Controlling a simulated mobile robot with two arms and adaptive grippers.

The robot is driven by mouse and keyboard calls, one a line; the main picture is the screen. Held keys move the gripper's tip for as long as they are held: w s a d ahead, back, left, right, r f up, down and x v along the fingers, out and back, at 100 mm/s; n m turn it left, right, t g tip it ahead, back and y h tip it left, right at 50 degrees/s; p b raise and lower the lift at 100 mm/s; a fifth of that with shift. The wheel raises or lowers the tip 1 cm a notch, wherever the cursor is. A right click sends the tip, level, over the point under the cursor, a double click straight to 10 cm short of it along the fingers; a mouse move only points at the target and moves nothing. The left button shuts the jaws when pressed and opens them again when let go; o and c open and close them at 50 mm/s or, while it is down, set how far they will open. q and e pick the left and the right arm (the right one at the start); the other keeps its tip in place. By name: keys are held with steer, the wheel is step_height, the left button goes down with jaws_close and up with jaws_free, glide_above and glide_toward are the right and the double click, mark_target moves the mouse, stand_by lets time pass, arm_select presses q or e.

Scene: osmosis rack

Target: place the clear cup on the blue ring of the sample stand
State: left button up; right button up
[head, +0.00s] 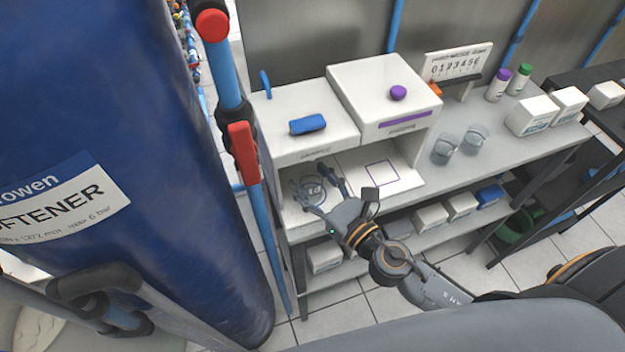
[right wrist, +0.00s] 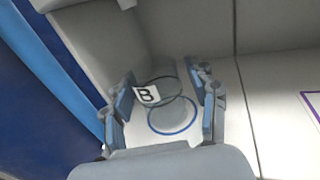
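The clear cup (head: 313,188), with a white label marked B, is inside the open bay of the white sample stand (head: 292,212). In the right wrist view the cup (right wrist: 160,88) is between my right gripper's fingers, with gaps visible at its sides. The blue ring (right wrist: 174,134) is on the pale floor of the bay. The cup overlaps the ring's far part in that view; I cannot tell whether it is centred or fully resting there. My right gripper (head: 330,188) is open around the cup. My left gripper is not in view.
White walls bound the bay. A purple square outline (head: 382,163) lies to its right. Two other clear cups (head: 444,150) (head: 475,138) stand on the grey bench. A large blue softener tank (head: 120,120) and a blue pipe (head: 262,235) are close on the left.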

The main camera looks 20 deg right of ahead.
steer(key=shift+r, duration=0.2)
steer(key=shift+s+r, duration=0.1)
steer(key=shift+r, duration=0.05)
steer(key=b+v, duration=0.7)
steer(key=v, duration=0.5)
